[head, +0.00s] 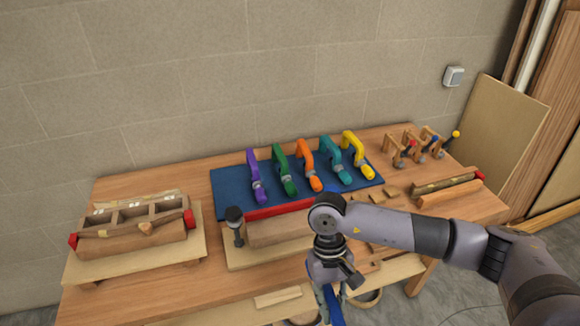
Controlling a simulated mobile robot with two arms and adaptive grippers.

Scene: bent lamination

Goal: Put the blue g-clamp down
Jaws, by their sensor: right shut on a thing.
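My right gripper (332,294) is in front of the workbench's front edge, pointing down. It is shut on the blue g-clamp (334,312), of which only a short blue part shows between and below the fingers. The rest of the clamp is hidden by the gripper or cut off by the bottom of the picture. My left gripper is not in view.
On the wooden workbench (130,293), a dark blue mat (230,188) bears purple, green, orange, teal and yellow clamps. A wooden form with a red strip (280,210) stands before it. A wooden assembly (135,240) sits left; small wooden clamps (400,148) stand back right.

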